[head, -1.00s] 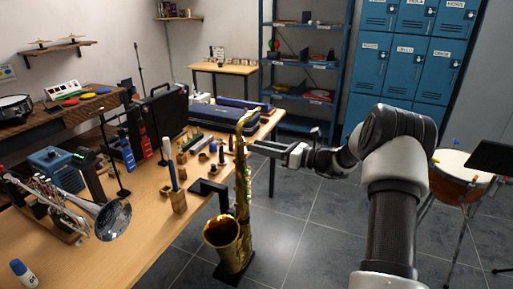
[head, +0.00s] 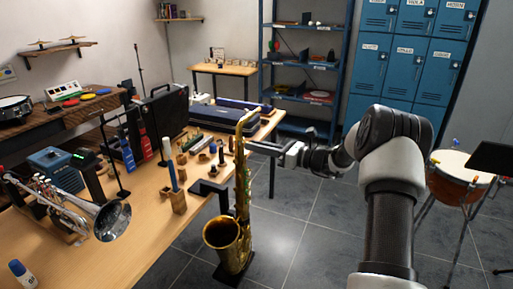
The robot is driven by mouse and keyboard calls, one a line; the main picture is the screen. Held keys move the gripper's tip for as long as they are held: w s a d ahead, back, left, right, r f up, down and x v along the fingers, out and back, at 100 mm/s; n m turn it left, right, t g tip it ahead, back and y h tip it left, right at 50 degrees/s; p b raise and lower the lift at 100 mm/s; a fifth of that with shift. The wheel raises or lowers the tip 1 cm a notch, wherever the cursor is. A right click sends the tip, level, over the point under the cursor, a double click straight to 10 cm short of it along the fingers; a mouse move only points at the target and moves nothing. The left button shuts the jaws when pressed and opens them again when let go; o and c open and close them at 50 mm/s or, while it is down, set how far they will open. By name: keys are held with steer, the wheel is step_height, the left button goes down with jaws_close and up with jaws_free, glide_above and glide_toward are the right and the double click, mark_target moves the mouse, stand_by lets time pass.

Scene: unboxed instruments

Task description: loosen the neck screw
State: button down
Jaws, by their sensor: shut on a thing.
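A gold saxophone (head: 240,205) stands upright on a dark stand at the table's right edge in the head view. Its bell (head: 222,233) faces the front left, and its neck (head: 246,120) curves at the top. My gripper (head: 250,147) reaches in from the right at the upper body, just below the neck. Its fingers are shut at the neck joint; the neck screw itself is too small to make out and is hidden by the fingers.
The wooden table (head: 150,215) holds a trumpet (head: 75,208), a wooden block with a blue stick (head: 178,200), and several small parts. A timpani drum (head: 460,177) stands at the right. The grey floor (head: 310,225) between is clear.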

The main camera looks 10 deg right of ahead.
steer(key=shift+f, duration=0.1)
steer(key=n+b, duration=1.1)
steer(key=n, duration=1.1)
steer(key=shift+n+b, duration=0.4)
steer(key=shift+n, duration=0.3)
steer(key=c, duration=1.7)
jaws_free()
steer(key=shift+o, duration=0.2)
